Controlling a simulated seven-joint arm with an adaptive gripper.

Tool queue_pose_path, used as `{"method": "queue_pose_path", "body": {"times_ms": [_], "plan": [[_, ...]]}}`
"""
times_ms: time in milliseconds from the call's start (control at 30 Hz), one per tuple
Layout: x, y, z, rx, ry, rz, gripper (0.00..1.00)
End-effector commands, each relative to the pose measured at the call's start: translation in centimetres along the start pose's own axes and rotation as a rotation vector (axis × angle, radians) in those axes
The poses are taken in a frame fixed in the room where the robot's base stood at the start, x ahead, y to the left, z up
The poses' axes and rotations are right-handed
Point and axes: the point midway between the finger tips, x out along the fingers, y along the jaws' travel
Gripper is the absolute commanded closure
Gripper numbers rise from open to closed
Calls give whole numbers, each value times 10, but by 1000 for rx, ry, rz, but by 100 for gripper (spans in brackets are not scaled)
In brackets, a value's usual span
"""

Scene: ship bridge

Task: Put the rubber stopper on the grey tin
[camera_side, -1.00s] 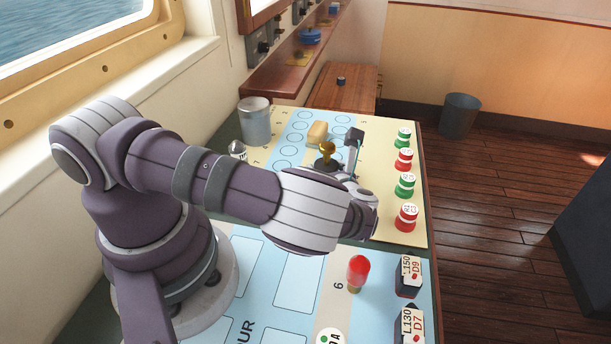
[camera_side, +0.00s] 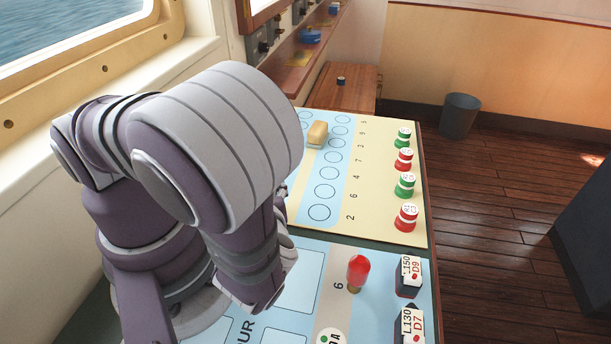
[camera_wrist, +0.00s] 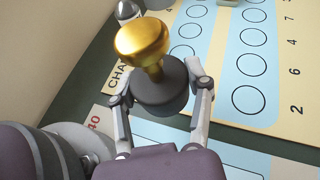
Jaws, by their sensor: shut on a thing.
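In the wrist view the rubber stopper (camera_wrist: 160,88) is a dark grey round body with a shiny gold knob on top. My gripper (camera_wrist: 162,98) is shut on its dark body, one finger on each side, with the knob upward and leaning a little left. Whether its underside touches the surface below cannot be told. In the side view my arm hides gripper and stopper. The grey tin is also hidden there; a small grey piece at the wrist view's top edge, probably the grey tin (camera_wrist: 157,4), shows beyond the knob.
A silver rounded object (camera_wrist: 127,11) stands beyond the stopper at upper left. A tan block (camera_side: 317,133) lies on the circle-marked chart (camera_side: 375,190). Red and green pieces (camera_side: 405,185) line its right edge. A red-topped piece (camera_side: 357,272) and black boxes (camera_side: 409,276) stand in front.

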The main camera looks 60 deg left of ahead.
Motion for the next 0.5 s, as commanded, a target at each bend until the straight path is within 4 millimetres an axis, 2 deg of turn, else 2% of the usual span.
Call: {"method": "queue_pose_path", "body": {"times_ms": [67,200,333,400,500], "plan": [[2,0,10,-22,4,28,90],[24,2,56,-89,3,150,90],[47,24,101,-137,-7,283,90],[54,37,117,-151,-11,339,90],[63,47,128,-159,-12,384,90]]}}
